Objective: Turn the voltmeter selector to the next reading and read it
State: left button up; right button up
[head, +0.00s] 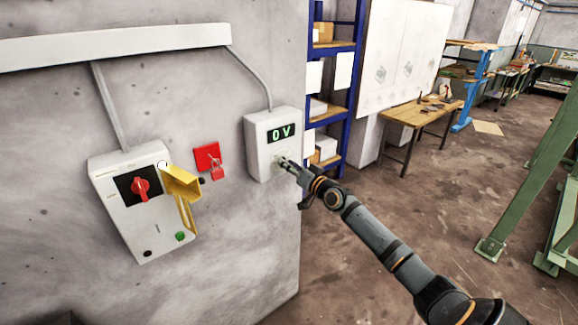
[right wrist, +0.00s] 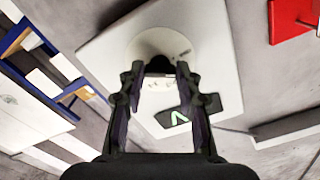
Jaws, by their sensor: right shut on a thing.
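The voltmeter (head: 258,155) is a pale box on the wall, with a dark display (head: 281,133) that reads "0 V" in green. My right gripper (head: 282,162) reaches the front of the box below the display. In the right wrist view my right gripper (right wrist: 160,70) is shut on the small dark selector knob (right wrist: 160,62), at the middle of a pale round dial (right wrist: 150,42). The fingers hide much of the knob, so I cannot tell its exact position. Part of the display (right wrist: 178,117) shows upside down there. My left gripper is not in view.
Left of the voltmeter hangs a switch box (head: 150,225) with a red rotary handle (head: 140,188) and a yellow flap (head: 181,184). A red plate (head: 207,156) with a padlock (head: 216,172) is between them. A blue shelf rack (head: 351,90) stands past the wall's right edge.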

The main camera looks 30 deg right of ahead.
aim_at(282, 133)
jog(key=shift+m, duration=1.4)
jog(key=o, duration=1.2)
jog(key=shift+c, duration=0.2)
notch_tip(282, 133, up, 10)
jog(key=shift+s+r, duration=0.1)
jog(key=shift+d, duration=0.1)
